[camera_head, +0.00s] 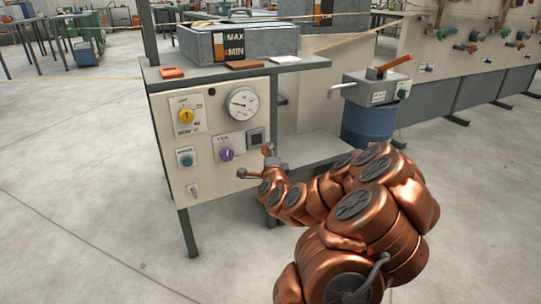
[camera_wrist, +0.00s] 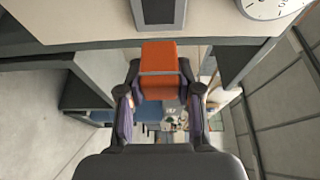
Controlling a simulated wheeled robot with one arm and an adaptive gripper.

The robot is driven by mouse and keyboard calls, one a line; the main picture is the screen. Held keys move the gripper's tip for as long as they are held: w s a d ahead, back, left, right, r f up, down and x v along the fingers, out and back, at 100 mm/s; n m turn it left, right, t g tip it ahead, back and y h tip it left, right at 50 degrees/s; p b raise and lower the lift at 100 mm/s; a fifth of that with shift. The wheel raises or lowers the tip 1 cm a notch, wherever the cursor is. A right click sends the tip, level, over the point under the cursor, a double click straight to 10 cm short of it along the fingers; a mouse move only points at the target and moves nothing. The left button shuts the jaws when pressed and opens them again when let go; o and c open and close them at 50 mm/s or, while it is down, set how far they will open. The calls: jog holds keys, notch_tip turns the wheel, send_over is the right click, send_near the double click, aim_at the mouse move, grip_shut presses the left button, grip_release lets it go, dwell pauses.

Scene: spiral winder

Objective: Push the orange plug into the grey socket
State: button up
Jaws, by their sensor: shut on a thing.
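The orange plug (camera_wrist: 159,56) is between the two fingers of my gripper (camera_wrist: 160,76), which is shut on it. The grey socket (camera_wrist: 158,12) is a dark-faced square with a lighter frame, partly cut off at the top of the wrist view. The plug's far end shows just below the socket, apart from it in the picture. In the head view the socket (camera_head: 256,138) sits on the cream panel, right of the purple knob. My gripper (camera_head: 271,157) is small there, just below and right of the socket, and mostly hides the plug.
The cream panel (camera_head: 215,101) carries a yellow knob (camera_head: 186,116), a gauge (camera_head: 243,103), a purple knob (camera_head: 226,154) and a green button (camera_head: 186,159). A lever with a round knob (camera_head: 242,173) sticks out below the socket. A grey shelf (camera_head: 309,148) lies to the right.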

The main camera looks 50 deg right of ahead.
aim_at(262, 146)
jog(key=shift+w, duration=0.1)
jog(key=w+p, duration=0.1)
jog(key=p, duration=0.2)
jog(key=shift+d+r, duration=0.15)
jog(key=shift+d, duration=0.25)
jog(key=shift+w+p, duration=0.3)
jog(key=shift+p, duration=0.4)
jog(key=shift+w+p, duration=0.4)
jog(key=shift+p, duration=0.3)
jog(key=shift+w+d+p, duration=0.2)
jog(key=shift+w+d, duration=0.05)
jog(key=shift+w, duration=0.4)
jog(key=shift+w+d+p, duration=0.15)
jog(key=shift+w+d, duration=0.1)
jog(key=shift+w, duration=0.35)
jog(key=shift+w+d, duration=0.1)
jog(key=shift+w, duration=0.1)
jog(key=shift+b, duration=0.5)
jog(key=shift+w+d, duration=0.15)
jog(key=shift+w, duration=0.3)
dwell(0.5)
jog(key=o, duration=1.1)
